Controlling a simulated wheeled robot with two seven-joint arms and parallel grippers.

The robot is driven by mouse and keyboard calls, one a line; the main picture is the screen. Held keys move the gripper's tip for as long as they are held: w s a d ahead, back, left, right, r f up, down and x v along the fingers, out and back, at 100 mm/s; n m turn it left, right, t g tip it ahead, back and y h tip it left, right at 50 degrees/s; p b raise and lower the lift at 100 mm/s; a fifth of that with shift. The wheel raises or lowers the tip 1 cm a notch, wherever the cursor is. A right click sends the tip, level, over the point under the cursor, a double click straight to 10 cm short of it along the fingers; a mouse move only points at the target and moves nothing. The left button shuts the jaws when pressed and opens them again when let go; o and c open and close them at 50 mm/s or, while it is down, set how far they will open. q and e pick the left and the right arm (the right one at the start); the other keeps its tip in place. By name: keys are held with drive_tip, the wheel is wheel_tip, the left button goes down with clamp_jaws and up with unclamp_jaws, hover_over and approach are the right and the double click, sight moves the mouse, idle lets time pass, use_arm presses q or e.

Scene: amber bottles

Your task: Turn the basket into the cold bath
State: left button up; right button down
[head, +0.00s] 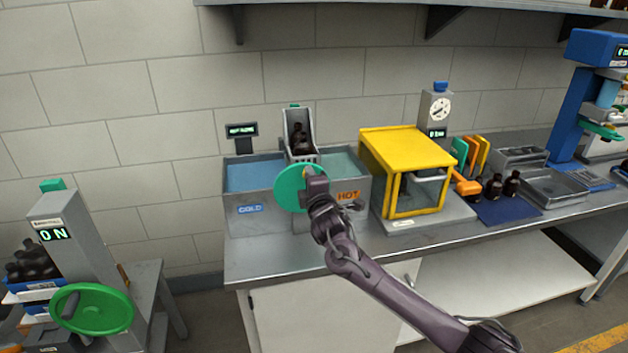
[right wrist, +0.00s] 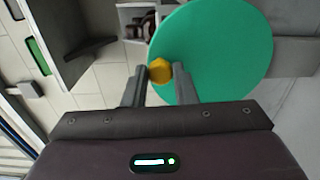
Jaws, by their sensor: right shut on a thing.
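The twin bath stands on the bench, with the cold bath (head: 254,174) on the left, marked COLD, and the hot bath (head: 345,163) on the right, marked HOT. The grey basket (head: 309,122) with dark bottles (head: 299,139) is up between the two, above the water. A green disc wheel (head: 290,190) is on the front of the bath. My right gripper (head: 318,190) is at this wheel. In the right wrist view its fingers (right wrist: 160,76) are shut on the yellow knob (right wrist: 160,70) of the wheel. My left gripper is not in view.
A small display (head: 242,130) stands behind the cold bath. A yellow-framed box (head: 408,165) is close on the right, with bottles (head: 494,186) on a blue mat beyond. A machine with a green handwheel (head: 92,309) stands at lower left.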

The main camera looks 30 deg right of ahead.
drive_tip(key=shift+w+a+r+n, duration=0.1)
drive_tip(key=shift+a+r+n, duration=0.2)
drive_tip(key=shift+n, duration=0.1)
drive_tip(key=shift+a+f, duration=0.15)
idle(0.4)
drive_tip(key=c, duration=1.2)
unclamp_jaws()
drive_tip(key=shift+f, duration=0.1)
drive_tip(key=b+v, duration=0.2)
drive_tip(key=v, duration=0.5)
drive_tip(key=shift+s+a+b, duration=0.1)
drive_tip(key=shift+s+b, duration=0.2)
drive_tip(key=shift+s, duration=0.05)
